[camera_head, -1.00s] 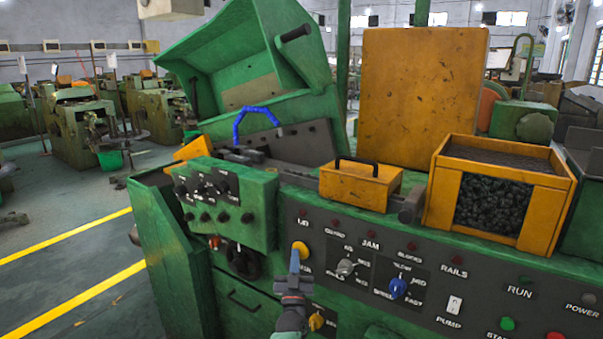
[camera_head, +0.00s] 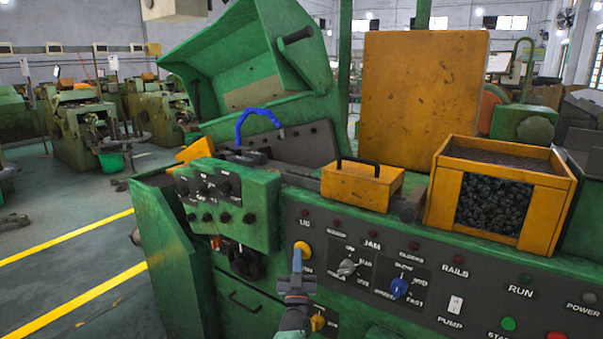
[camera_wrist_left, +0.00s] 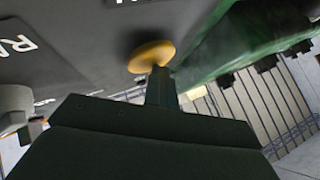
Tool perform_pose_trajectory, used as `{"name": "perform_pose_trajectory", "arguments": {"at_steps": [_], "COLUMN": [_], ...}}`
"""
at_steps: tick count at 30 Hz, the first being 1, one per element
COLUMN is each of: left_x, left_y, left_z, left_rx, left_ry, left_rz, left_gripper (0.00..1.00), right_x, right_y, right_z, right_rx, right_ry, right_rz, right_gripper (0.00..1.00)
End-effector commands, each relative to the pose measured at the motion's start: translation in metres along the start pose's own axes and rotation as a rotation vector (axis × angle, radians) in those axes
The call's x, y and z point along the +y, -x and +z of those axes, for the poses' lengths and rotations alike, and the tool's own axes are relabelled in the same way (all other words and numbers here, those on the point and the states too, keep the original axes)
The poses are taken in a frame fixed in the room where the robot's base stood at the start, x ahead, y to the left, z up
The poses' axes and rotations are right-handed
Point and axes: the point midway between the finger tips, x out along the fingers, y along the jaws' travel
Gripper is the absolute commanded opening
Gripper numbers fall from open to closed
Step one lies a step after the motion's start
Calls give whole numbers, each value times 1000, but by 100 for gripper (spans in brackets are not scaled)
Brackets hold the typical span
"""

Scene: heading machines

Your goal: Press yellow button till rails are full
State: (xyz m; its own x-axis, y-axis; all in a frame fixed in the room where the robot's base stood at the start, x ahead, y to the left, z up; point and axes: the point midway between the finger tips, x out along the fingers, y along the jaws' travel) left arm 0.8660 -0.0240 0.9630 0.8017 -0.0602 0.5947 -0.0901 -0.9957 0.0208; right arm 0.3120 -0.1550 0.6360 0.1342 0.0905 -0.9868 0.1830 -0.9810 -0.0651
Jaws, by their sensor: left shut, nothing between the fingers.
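The yellow button (camera_head: 302,249) is a round knob on the dark control panel of the green machine, below the LID lamp. My left gripper (camera_head: 297,262) is shut and empty, its fingertips just below and at the button. In the left wrist view the button (camera_wrist_left: 152,57) shows as a yellow disc right at the tips of my shut fingers (camera_wrist_left: 160,75); whether they press it I cannot tell. The RAILS lamp (camera_head: 458,260) on the panel is dark red and looks unlit. The rails (camera_head: 300,178) behind the panel are partly hidden. My right gripper is not in view.
Beside the button are a grey knob (camera_head: 347,267), a blue knob (camera_head: 400,287) and a white PUMP switch (camera_head: 456,304). A lower yellow knob (camera_head: 318,322) is close to my left wrist. A green control box (camera_head: 228,205) juts out to the left. A yellow bin (camera_head: 548,205) stands at right.

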Motion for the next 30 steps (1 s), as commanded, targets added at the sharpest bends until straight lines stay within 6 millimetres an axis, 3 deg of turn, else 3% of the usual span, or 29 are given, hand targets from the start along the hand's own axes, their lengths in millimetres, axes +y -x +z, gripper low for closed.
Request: {"name": "perform_pose_trajectory", "arguments": {"at_steps": [1, 13, 30], "left_x": [11, 12, -15], "left_y": [-2, 1, 34], "left_z": [2, 3, -18], "left_rx": [-10, -10, -12], "left_ry": [5, 6, 2], "left_rz": [16, 16, 12], "left_gripper": [0, 0, 0], "right_x": [0, 0, -2], "right_y": [0, 0, 21], "right_z": [0, 0, -4], "right_rx": [0, 0, 0], "right_ry": [0, 0, 0], "right_rz": [0, -1, -1], "right_gripper": [48, 48, 48]}}
